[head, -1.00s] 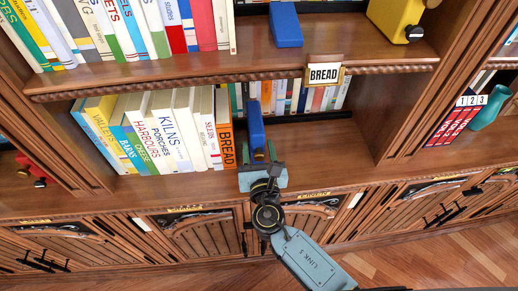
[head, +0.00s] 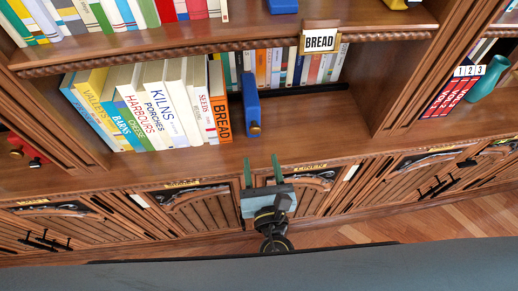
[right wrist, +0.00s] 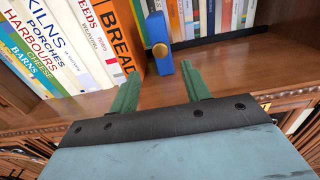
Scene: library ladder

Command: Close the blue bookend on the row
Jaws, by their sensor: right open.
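The blue bookend (head: 250,100) stands upright on the lower shelf, close to the right end of the book row, whose last book is the orange BREAD book (head: 219,105). The bookend has a round brass knob on its front. In the right wrist view the bookend (right wrist: 158,30) stands just right of the BREAD book (right wrist: 120,38). My right gripper (head: 262,172) is open and empty, in front of the shelf edge, apart from the bookend. Its green fingers (right wrist: 160,93) point toward the bookend in the right wrist view. My left gripper is not in view.
A brass-framed BREAD label (head: 320,38) hangs at the upper shelf's edge. More books stand behind the bookend. The shelf right of it (head: 315,120) is clear. A teal vase (head: 488,78) stands in the right bay, and red objects (head: 25,152) lie at the left.

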